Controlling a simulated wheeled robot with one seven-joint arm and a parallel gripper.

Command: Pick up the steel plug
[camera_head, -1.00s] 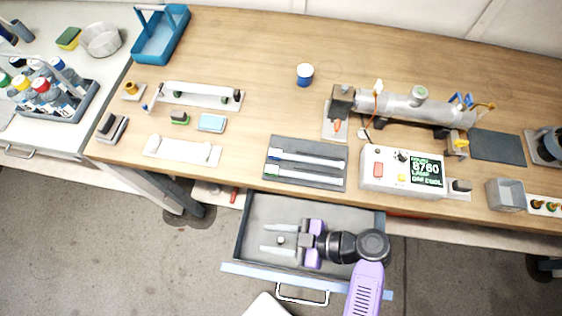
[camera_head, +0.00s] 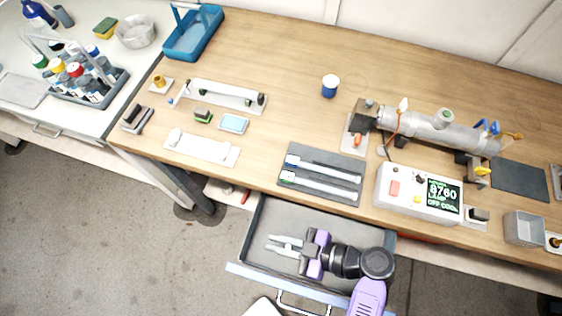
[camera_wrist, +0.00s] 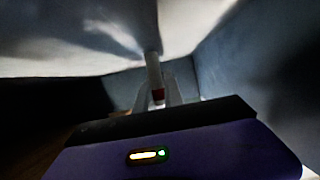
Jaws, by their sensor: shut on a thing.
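My gripper (camera_head: 273,243) is inside the open drawer (camera_head: 262,216) below the workbench, with its two pale fingers pointing left and close together. It is shut on the steel plug (camera_head: 287,246), a small grey piece that is mostly hidden between the fingers. In the dark wrist view, the fingers (camera_wrist: 158,92) show beyond the purple gripper body, with a small dark-red patch between them. The plug cannot be made out clearly there.
The drawer walls stand close around my gripper, and its front handle (camera_head: 303,304) faces the floor side. The workbench (camera_head: 300,110) edge lies just behind the drawer. A dark mat (camera_head: 318,176) with two white tubes and a control box (camera_head: 405,208) stand near that edge.

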